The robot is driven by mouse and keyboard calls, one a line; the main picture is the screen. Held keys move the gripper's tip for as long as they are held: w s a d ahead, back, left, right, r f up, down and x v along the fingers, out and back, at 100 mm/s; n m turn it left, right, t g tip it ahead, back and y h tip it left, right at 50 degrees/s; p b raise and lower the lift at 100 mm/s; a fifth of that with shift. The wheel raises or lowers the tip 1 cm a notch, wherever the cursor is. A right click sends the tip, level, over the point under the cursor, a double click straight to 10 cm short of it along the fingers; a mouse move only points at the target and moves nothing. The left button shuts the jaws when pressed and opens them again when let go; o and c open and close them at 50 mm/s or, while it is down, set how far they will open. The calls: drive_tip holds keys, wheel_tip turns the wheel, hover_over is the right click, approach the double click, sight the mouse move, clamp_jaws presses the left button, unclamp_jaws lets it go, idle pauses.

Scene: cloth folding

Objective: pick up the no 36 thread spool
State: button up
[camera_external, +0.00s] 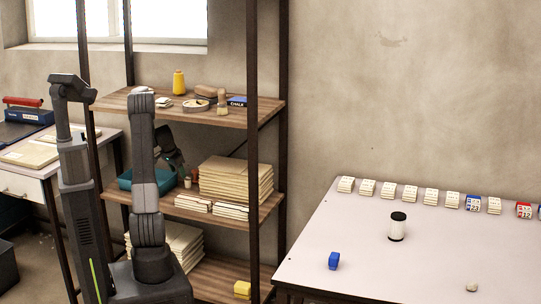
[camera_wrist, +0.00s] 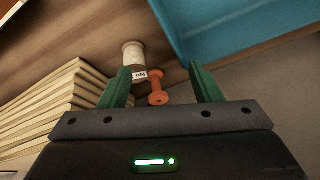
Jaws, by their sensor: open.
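In the wrist view, a cream spool (camera_wrist: 132,52) stands on the wooden shelf. A small white label on or beside it reads partly "NO", but its number cannot be made out. A smaller orange-brown spool (camera_wrist: 157,87) is just in front of it, near the middle of the jaws. My gripper (camera_wrist: 160,80) is open, with one green finger on each side of the orange-brown spool and nothing held. In the external view my gripper (camera_external: 179,166) reaches over the middle shelf, where the spools look tiny. I cannot tell from the labels which spool is no 36.
A teal tray (camera_external: 126,181) lies left of the spools; it shows at upper right in the wrist view (camera_wrist: 230,30). A stack of folded cloth (camera_external: 235,178) stands close on the other side. The upper shelf (camera_external: 150,112) lies above my gripper, and a dark post (camera_external: 252,140) stands in front.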

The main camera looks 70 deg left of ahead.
sight(188, 178)
drive_tip(key=shift+w+d+r+m+t+h+b, duration=0.15)
drive_tip(key=shift+w+d+r+m+t+h, duration=0.1)
drive_tip(key=shift+w+d+m+h, duration=0.25)
drive_tip(key=shift+w+d+r+m+t+h+b, duration=0.15)
drive_tip(key=shift+w+d+m+t+h, duration=0.15)
drive_tip(key=shift+w, duration=0.35)
drive_tip(key=shift+w+f, duration=0.15)
drive_tip(key=shift+f, duration=0.1)
drive_tip(key=b+x, duration=0.1)
drive_tip(key=x, duration=0.6)
drive_tip(key=shift+c, duration=0.5)
drive_tip(key=shift+r, duration=0.1)
drive_tip(key=c, duration=1)
